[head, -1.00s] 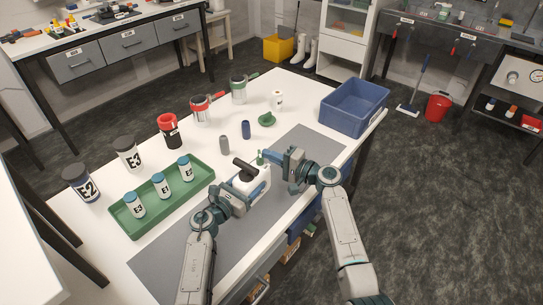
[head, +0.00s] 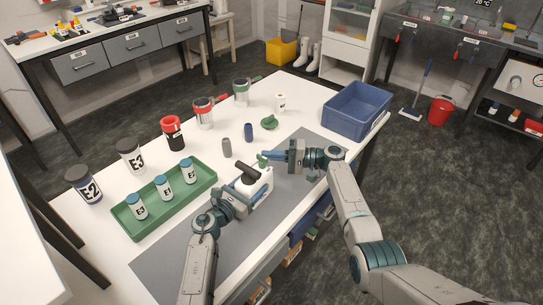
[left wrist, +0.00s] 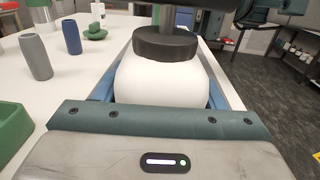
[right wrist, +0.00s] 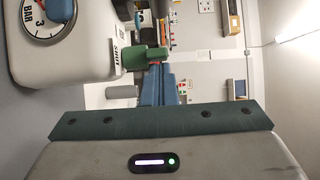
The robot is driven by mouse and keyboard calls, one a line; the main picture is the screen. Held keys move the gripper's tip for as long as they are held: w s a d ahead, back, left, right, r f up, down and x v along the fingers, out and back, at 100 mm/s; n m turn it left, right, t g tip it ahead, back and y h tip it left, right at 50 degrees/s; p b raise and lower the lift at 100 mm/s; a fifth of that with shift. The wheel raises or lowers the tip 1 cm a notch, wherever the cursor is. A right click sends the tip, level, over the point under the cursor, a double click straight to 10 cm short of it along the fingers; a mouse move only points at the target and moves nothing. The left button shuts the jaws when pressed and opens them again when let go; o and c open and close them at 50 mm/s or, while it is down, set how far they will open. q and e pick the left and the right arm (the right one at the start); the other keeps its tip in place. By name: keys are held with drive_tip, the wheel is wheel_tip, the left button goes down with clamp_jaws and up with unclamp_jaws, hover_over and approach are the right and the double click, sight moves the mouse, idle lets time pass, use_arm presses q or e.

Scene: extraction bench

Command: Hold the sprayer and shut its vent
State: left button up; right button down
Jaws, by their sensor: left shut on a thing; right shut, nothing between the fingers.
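The white sprayer (head: 258,189) with a black pump handle (head: 247,172) stands on the grey mat. My left gripper (head: 244,195) is shut on its body; the left wrist view shows the white body (left wrist: 160,82) between the fingers under a black collar (left wrist: 165,44). My right gripper (head: 266,156) is shut and empty beside the sprayer's top. In the right wrist view, its blue fingers (right wrist: 158,84) are close to the green vent lever (right wrist: 146,57), by a label reading SHUT (right wrist: 117,57). I cannot tell whether they touch. A pressure gauge (right wrist: 42,16) is partly cut off.
A green tray (head: 150,221) with small bottles lies left of the mat. A grey cylinder (head: 227,148), a blue cylinder (head: 248,131) and a green object (head: 269,122) stand behind the sprayer. A blue bin (head: 355,107) stands at the right edge.

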use_arm(q)
drive_tip(key=shift+d, duration=0.15)
use_arm(e)
drive_tip(key=shift+w+a, duration=0.1)
drive_tip(key=shift+a, duration=0.2)
drive_tip(key=shift+d, duration=0.1)
idle(0.4)
use_arm(q)
drive_tip(key=shift+f, duration=0.1)
use_arm(e)
drive_tip(key=w+d, duration=0.3)
drive_tip(key=d, duration=0.9)
drive_tip(key=shift+w+d, duration=0.3)
drive_tip(key=shift+d, duration=0.1)
use_arm(q)
drive_tip(key=o, duration=1.3)
